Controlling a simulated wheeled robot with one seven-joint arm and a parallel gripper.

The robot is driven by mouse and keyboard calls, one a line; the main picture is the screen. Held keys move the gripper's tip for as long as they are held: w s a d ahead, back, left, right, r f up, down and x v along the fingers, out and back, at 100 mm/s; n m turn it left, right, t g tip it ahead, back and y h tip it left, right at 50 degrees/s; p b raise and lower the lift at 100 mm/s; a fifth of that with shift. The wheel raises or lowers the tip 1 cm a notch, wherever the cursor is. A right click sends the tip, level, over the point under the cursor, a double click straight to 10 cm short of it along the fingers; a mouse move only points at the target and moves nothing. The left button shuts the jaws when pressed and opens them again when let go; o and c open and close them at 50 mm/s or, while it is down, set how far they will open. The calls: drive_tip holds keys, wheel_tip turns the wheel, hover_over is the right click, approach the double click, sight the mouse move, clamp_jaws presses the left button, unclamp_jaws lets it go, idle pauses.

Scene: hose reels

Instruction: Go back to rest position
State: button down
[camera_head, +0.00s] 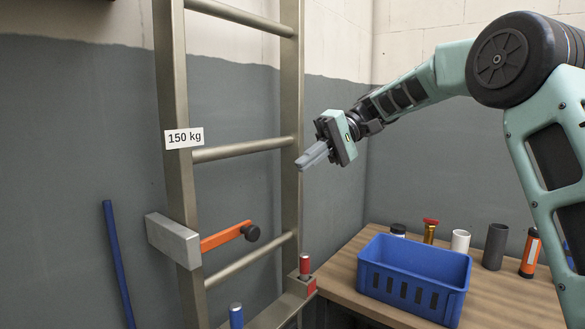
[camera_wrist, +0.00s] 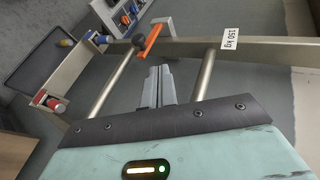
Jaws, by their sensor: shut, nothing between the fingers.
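My gripper (camera_head: 313,156) is at the end of my raised arm, shut and empty, with its fingers pointing left toward the ladder. In the wrist view my gripper (camera_wrist: 160,75) shows its two fingers together with nothing between them. It is apart from the metal ladder (camera_head: 176,110), in front of its right rail in the head view. An orange lever (camera_head: 222,236) with a dark knob sticks out from a grey block on the ladder, below the fingers. The lever also shows in the wrist view (camera_wrist: 146,44), beyond the fingertips.
A blue crate (camera_head: 414,252) stands on a wooden bench (camera_head: 510,298) at the lower right. Several cylinders stand behind it, including a dark grey tube (camera_head: 495,247) and an orange one (camera_head: 530,254). A blue pole (camera_head: 117,265) leans at left. The space around my gripper is clear.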

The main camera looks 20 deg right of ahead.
drive_tip(key=s+a+f+h, duration=0.5)
drive_tip(key=s+a+f, duration=0.55)
drive_tip(key=s, duration=0.25)
drive_tip(key=s+d+f+n+t+h, duration=0.1)
drive_tip(key=s+f+n+h, duration=0.1)
drive_tip(key=s+f, duration=0.4)
drive_tip(key=s+f+n+t+h, duration=0.1)
drive_tip(key=s+f+h, duration=0.3)
drive_tip(key=s, duration=0.9)
wheel_tip(320, 180, down, 3)
drive_tip(key=shift+s+d+r+n+t, duration=0.2)
drive_tip(key=shift+s+d+n+t, duration=0.15)
drive_tip(key=shift+n, duration=0.55)
